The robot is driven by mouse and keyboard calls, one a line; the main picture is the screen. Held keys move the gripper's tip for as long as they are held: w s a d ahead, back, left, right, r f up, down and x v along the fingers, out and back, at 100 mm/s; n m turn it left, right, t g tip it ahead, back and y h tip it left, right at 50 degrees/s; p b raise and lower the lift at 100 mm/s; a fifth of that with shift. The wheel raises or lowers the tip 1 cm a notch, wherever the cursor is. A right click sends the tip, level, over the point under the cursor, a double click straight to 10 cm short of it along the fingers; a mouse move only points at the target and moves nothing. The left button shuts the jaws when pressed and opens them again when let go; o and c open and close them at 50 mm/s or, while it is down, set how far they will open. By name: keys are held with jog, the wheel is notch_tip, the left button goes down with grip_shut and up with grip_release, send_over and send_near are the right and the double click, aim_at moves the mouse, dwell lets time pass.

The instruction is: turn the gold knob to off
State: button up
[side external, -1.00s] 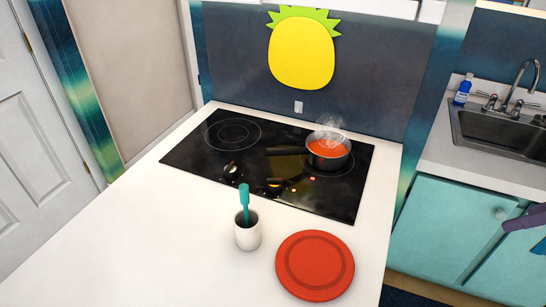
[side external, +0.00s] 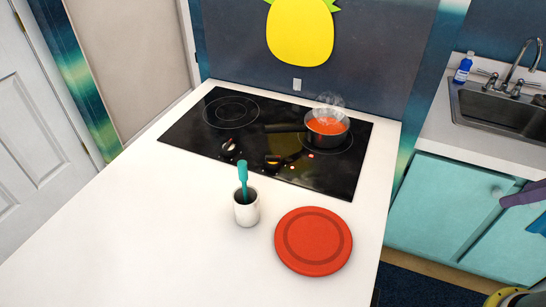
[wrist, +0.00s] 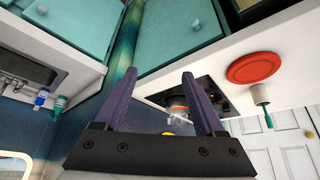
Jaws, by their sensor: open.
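The gold knob (side external: 273,161) sits on the front part of the black cooktop (side external: 180,133), below the pot's handle in the side view; its setting is too small to read. A small red light glows to its right. A dark pot (side external: 326,134) of orange-red food steams on the right rear burner. My gripper (wrist: 160,75) is open and empty in the wrist view, its two purple fingers apart. In the side view only part of it shows at the right edge, in front of the teal cabinets, well away from the knob. I cannot make out the knob in the wrist view.
A silver knob (side external: 229,146) is left of the gold one. A white cup (side external: 246,212) with a teal-handled utensil and a red plate (side external: 313,241) stand on the white counter in front of the cooktop. A sink (side external: 500,110) and blue bottle (side external: 463,68) are at right.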

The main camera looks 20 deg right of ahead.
jog(key=shift+w+r, duration=0.2)
jog(key=shift+w, duration=0.1)
jog(key=shift+c, duration=0.6)
jog(key=w+d+r+m+g, duration=0.1)
jog(key=w+r+m+g, duration=0.2)
jog(key=w+m, duration=0.85)
jog(key=w+f+m+g, duration=0.1)
jog(key=w+f+m, duration=0.25)
jog(key=w, duration=0.75)
jog(key=w+f+m+g, duration=0.25)
jog(key=w+f, duration=0.25)
jog(key=w, duration=0.5)
notch_tip(320, 180, up, 3)
jog(key=n, duration=0.4)
send_over(273, 156)
jog(key=shift+m+t, duration=0.25)
jog(key=shift+t, duration=0.2)
jog(key=shift+f, duration=6.1)
